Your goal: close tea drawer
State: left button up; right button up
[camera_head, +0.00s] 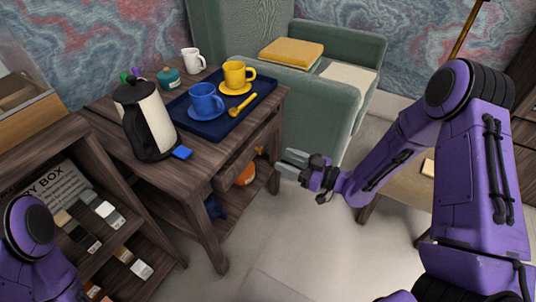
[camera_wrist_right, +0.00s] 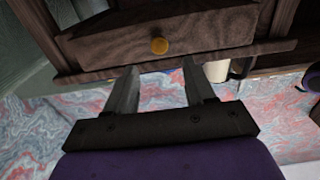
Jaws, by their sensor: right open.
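The tea drawer (camera_head: 243,155) is in the side of the dark wooden table, below its top, and appears to stand partly out. The drawer's inside is mostly hidden. My left gripper is out of view.
On the table, a navy tray (camera_head: 239,111) holds a blue cup (camera_head: 205,101), a yellow cup (camera_head: 236,76) and a spoon. A kettle (camera_head: 150,125) stands to its left. A green armchair (camera_head: 318,112) is close behind my right gripper. Bare floor (camera_head: 300,245) lies in front.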

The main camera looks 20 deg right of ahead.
aim_at(263, 150)
jog(key=b+x, duration=0.1)
jog(key=x, duration=0.6)
grip_shut()
jog(key=shift+w, duration=0.1)
